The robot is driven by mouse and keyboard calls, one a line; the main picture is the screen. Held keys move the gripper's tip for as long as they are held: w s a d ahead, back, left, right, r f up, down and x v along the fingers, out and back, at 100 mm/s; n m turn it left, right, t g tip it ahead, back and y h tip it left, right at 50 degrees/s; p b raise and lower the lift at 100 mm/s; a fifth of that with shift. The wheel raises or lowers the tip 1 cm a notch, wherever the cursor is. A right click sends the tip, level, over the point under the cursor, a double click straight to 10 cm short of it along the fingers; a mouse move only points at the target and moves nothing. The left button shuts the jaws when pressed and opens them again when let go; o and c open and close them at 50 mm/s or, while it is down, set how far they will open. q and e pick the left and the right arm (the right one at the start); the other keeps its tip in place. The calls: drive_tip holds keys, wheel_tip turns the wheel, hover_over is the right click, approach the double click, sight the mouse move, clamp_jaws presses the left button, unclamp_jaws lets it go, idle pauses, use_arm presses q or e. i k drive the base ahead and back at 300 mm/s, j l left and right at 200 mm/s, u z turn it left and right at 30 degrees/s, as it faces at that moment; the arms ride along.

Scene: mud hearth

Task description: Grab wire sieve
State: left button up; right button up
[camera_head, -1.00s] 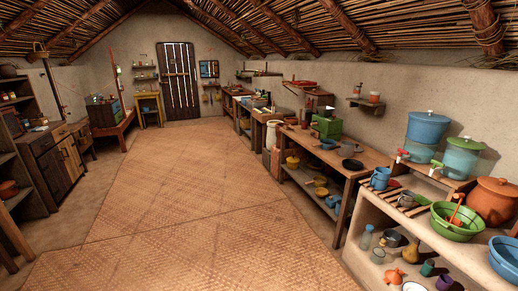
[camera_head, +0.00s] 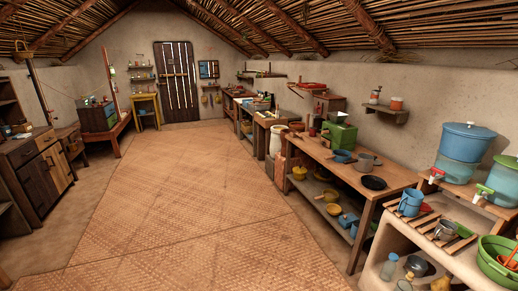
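I cannot pick out a wire sieve for certain in the head view. A small grey metal vessel (camera_head: 447,229) sits on the slatted wooden rack (camera_head: 428,217) at the right, but I cannot tell whether it is a sieve. Neither of my grippers shows in this view.
A long wooden table (camera_head: 335,165) with pots, a black pan (camera_head: 373,183) and a green box (camera_head: 340,136) runs along the right wall. A blue mug (camera_head: 411,203) and a green basin (camera_head: 497,262) are nearer. Wooden cabinets (camera_head: 38,178) stand at left. The woven mat floor (camera_head: 190,210) is clear.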

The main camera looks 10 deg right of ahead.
sight(337, 157)
drive_tip(key=i, duration=1.65)
drive_tip(key=i+j+z, duration=0.1)
drive_tip(key=i+z, duration=0.2)
drive_tip(key=i, duration=0.2)
drive_tip(key=i+j+z, duration=0.3)
drive_tip(key=i, duration=0.25)
drive_tip(key=i+j+z, duration=0.3)
drive_tip(key=i, duration=0.2)
